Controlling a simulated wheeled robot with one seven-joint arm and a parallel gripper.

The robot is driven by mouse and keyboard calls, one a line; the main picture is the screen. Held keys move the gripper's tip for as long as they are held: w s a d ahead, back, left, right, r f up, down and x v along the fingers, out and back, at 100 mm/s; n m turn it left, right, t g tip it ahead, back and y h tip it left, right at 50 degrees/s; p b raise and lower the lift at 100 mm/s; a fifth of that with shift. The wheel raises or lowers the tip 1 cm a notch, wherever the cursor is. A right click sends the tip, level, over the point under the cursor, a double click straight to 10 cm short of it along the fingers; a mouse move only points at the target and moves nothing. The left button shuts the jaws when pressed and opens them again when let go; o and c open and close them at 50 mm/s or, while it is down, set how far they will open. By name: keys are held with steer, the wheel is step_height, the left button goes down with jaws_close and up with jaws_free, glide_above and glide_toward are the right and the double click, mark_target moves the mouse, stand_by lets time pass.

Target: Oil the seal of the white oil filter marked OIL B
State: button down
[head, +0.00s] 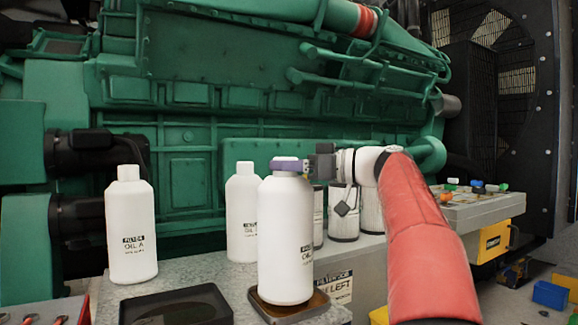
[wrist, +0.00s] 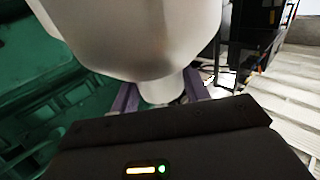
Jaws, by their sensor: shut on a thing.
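My gripper (head: 290,164) has its purple fingers shut on the narrow top of a white oil filter (head: 286,240). The filter is upright. Its label is turned to the right, and I cannot read its last letter clearly. In the wrist view the white filter (wrist: 140,35) fills the upper middle, with a purple finger on each side of its neck. Its lower end is over or in a small dark tray with brown oil (head: 318,303); I cannot tell whether it touches the oil. The seal is hidden.
A white filter marked OIL A (head: 130,230) stands at left, and another white filter (head: 242,215) stands behind the held one. A dark flat tray (head: 140,310) lies at front left. Several canisters (head: 343,215) stand behind at right, near my arm. The green engine (head: 180,150) closes off the back.

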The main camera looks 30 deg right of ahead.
steer(key=shift+f+b, duration=0.4)
steer(key=shift+b, duration=0.1)
stand_by(1.2)
steer(key=shift+r, duration=0.1)
steer(key=shift+r+p, duration=1)
steer(key=shift+r, duration=0.2)
steer(key=shift+r+p, duration=0.3)
steer(key=shift+r, duration=1.95)
steer(key=shift+f, duration=0.1)
